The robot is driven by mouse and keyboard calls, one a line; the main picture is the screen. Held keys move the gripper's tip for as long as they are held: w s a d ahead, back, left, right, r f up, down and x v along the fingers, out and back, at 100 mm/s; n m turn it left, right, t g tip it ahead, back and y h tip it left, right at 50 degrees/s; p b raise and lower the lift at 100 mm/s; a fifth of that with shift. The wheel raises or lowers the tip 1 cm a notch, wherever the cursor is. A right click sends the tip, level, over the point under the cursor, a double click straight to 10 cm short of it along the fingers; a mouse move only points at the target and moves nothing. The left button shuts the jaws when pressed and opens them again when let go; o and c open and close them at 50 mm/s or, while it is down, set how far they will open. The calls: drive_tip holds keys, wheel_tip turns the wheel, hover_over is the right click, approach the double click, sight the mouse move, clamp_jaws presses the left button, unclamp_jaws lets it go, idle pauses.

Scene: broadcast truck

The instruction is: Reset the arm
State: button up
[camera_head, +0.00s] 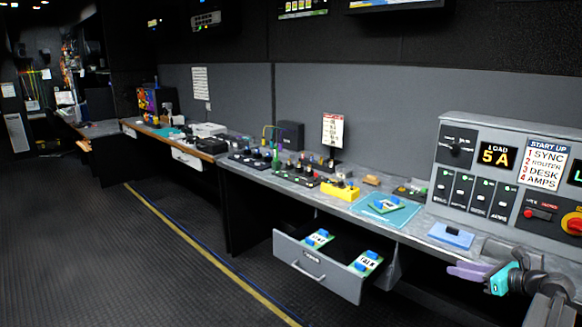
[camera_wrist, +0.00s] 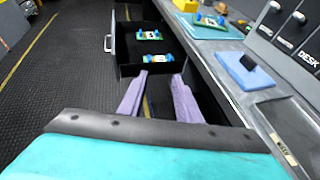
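My gripper (camera_head: 468,271) is at the lower right in the head view, in front of the desk edge beside the open drawer. Its purple fingers also show in the wrist view (camera_wrist: 160,88), spread apart with nothing between them. The teal gripper body and dark arm links reach in from the right edge of the head view. The wrist view looks past the fingers at the open drawer (camera_wrist: 122,52) and the floor.
The drawer (camera_head: 306,270) stands pulled out, holding two green boards with blue parts. A grey control panel (camera_head: 485,206) stands right. Floor at left is clear.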

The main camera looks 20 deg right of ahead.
drive_tip(key=w+a+f+n+g+y, duration=0.1)
drive_tip(key=w+a+f, duration=0.3)
drive_tip(key=a, duration=0.3)
drive_tip(key=w+a+f+n+g+y, duration=0.1)
drive_tip(key=w+a+f+y, duration=0.2)
drive_tip(key=a, duration=0.4)
drive_tip(key=w+a+f+g, duration=0.1)
drive_tip(key=w+a+f, duration=0.3)
drive_tip(key=a+f, duration=0.2)
drive_tip(key=s+a+f+n+g+y, duration=0.1)
drive_tip(key=s+a+f+n+g, duration=0.15)
drive_tip(key=a+f, duration=0.75)
drive_tip(key=s+a+f+n+g+y, duration=0.15)
drive_tip(key=a+f+g, duration=0.4)
drive_tip(key=a, duration=0.85)
drive_tip(key=s+a+f+n+g+h, duration=0.4)
drive_tip(key=s+a+f+n, duration=0.6)
drive_tip(key=s+a+f, duration=0.7)
drive_tip(key=s+d+f+n+g+h, duration=0.1)
drive_tip(key=s+d+f+n+h, duration=0.1)
drive_tip(key=s+n, duration=0.5)
drive_tip(key=s+d+f+n+g+h, duration=0.2)
drive_tip(key=s+d+f+n+h, duration=0.1)
drive_tip(key=s+d+n, duration=0.4)
drive_tip(key=n+h, duration=0.1)
drive_tip(key=n, duration=0.2)
drive_tip(key=shift+s+f, duration=0.25)
drive_tip(key=shift+s, duration=0.05)
